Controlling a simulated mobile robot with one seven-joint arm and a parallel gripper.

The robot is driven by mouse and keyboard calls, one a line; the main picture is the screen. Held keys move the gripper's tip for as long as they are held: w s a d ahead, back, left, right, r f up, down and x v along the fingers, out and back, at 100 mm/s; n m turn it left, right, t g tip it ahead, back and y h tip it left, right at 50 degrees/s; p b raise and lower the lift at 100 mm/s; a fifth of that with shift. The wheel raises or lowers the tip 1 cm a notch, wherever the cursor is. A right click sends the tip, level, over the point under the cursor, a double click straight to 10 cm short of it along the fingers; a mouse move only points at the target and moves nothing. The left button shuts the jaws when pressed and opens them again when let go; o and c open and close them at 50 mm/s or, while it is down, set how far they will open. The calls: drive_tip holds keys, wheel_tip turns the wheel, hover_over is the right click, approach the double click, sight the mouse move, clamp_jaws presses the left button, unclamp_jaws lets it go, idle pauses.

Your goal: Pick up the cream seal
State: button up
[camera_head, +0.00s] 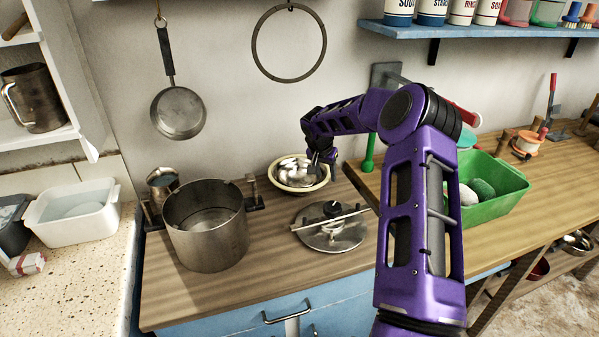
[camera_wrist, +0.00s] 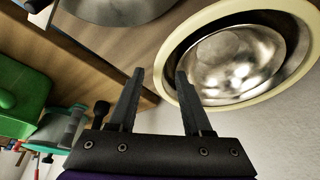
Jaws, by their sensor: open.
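The cream seal (camera_head: 314,186) shows as a pale round rim at the back of the wooden worktop, around shiny metal. In the wrist view the cream seal (camera_wrist: 218,106) is a large ring with a dark gap and a shiny rounded metal piece inside it. My gripper (camera_head: 325,162) is at the right edge of the ring in the head view. In the wrist view my gripper (camera_wrist: 160,74) is open and empty, with the ring's near-left edge appearing between the fingertips. I cannot tell whether a finger touches it.
A metal pot (camera_head: 205,232) stands left of the seal. A round metal lid (camera_head: 338,240) with a bar lies in front. A green tub (camera_head: 497,205) stands right of my arm. A pan (camera_head: 178,112) and a dark ring (camera_head: 256,40) hang on the wall behind.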

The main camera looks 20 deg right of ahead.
drive_tip(key=shift+c, duration=0.2)
clamp_jaws()
idle(0.3)
